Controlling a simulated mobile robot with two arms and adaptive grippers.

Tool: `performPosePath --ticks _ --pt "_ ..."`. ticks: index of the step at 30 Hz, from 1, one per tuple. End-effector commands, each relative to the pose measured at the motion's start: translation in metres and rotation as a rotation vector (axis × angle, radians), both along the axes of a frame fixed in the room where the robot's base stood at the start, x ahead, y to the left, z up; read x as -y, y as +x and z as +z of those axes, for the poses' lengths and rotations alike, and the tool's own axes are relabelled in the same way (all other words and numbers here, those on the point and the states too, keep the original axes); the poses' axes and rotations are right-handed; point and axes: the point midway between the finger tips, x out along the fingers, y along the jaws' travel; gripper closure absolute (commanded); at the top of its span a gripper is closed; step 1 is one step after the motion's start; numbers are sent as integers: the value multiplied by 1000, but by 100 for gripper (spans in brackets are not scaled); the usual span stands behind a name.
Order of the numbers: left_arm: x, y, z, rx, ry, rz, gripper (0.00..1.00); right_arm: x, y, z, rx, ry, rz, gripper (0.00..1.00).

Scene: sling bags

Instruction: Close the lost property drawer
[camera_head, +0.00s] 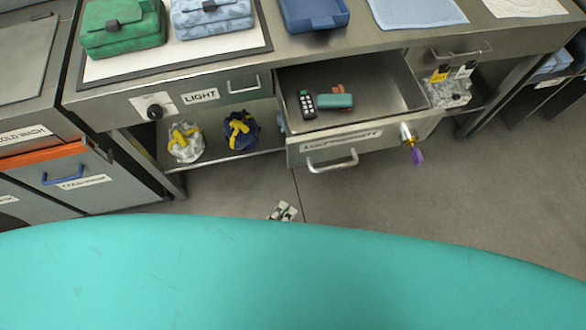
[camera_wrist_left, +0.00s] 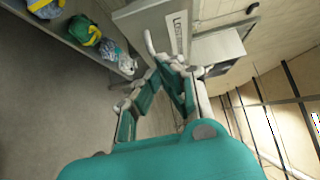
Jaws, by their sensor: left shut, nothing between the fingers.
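The lost property drawer (camera_head: 345,143) stands pulled out from the steel counter. A black keypad device (camera_head: 306,103), a teal case (camera_head: 335,101) and a small brown item lie inside. Its front has a label and a bar handle (camera_head: 333,162). My left gripper (camera_head: 283,211) shows only as a small tip below and left of the handle; my teal body hides the rest. In the left wrist view the gripper (camera_wrist_left: 172,65) is shut and empty, its fingertips close to the drawer front (camera_wrist_left: 170,22); contact cannot be told. My right gripper is not in view.
A key with a purple tag (camera_head: 416,156) sticks out of the drawer front's right side. A shut drawer labelled LIGHT (camera_head: 200,96) is to the left. Bagged items (camera_head: 185,141) rest on the shelf below. Bags lie on the counter. Floor in front is clear.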

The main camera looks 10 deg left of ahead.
Motion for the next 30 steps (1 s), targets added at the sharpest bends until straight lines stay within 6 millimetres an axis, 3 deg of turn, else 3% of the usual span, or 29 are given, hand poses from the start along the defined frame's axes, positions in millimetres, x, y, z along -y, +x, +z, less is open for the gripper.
performPosePath --ticks 12,15,21,30 --pt "37 80 2 -1 -5 1 100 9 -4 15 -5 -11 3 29" --pt "31 95 2 -2 -1 1 100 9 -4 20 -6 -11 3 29" --pt "24 113 1 -4 -2 1 100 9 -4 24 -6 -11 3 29" --pt "22 116 -1 -6 -4 2 100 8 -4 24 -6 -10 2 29"
